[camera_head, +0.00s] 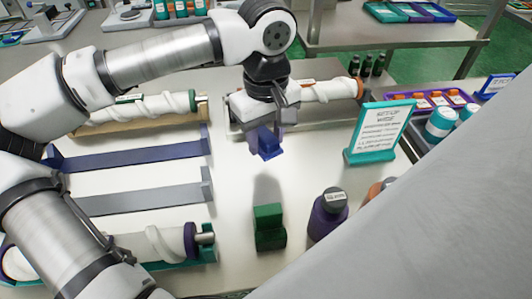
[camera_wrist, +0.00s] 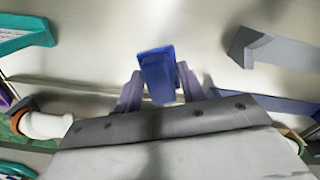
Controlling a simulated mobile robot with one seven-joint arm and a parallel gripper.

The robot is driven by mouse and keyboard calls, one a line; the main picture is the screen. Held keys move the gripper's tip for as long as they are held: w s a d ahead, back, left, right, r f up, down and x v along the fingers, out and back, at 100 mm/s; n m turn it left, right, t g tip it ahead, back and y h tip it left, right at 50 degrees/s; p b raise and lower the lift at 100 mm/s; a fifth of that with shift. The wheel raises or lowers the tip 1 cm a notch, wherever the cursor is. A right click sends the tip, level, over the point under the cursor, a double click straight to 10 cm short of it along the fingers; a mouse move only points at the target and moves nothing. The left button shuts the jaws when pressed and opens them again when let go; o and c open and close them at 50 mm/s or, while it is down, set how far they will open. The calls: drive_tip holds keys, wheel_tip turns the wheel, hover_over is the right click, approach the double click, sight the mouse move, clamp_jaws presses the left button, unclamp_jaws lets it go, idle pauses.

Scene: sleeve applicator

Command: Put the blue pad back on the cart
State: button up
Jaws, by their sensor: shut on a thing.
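My gripper (camera_head: 266,140) is shut on the blue pad (camera_head: 268,149), a small dark blue block. It holds the pad above the white worktop (camera_head: 240,185), and a shadow lies on the surface just in front. In the wrist view the blue pad (camera_wrist: 157,72) sits between the two purple-grey fingers (camera_wrist: 158,92) and sticks out past their tips. I cannot tell which surface is the cart; the pad hangs over the white worktop.
A green block (camera_head: 269,228) stands in front, with a purple bottle (camera_head: 328,215) to its right. A teal sign (camera_head: 383,128) stands at right. Blue (camera_head: 130,154) and grey (camera_head: 140,199) empty holders are at left. Behind my gripper is a tray with a white roll (camera_head: 330,90).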

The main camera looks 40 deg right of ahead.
sight(266, 167)
drive_tip(key=shift+f, duration=2.65)
drive_tip(key=shift+f, duration=0.2)
drive_tip(key=o, duration=0.9)
drive_tip(key=shift+o, duration=0.2)
drive_tip(key=shift+r, duration=0.1)
wheel_tip(266, 167, up, 12)
drive_tip(key=shift+r+b, duration=0.1)
drive_tip(key=shift+b, duration=0.2)
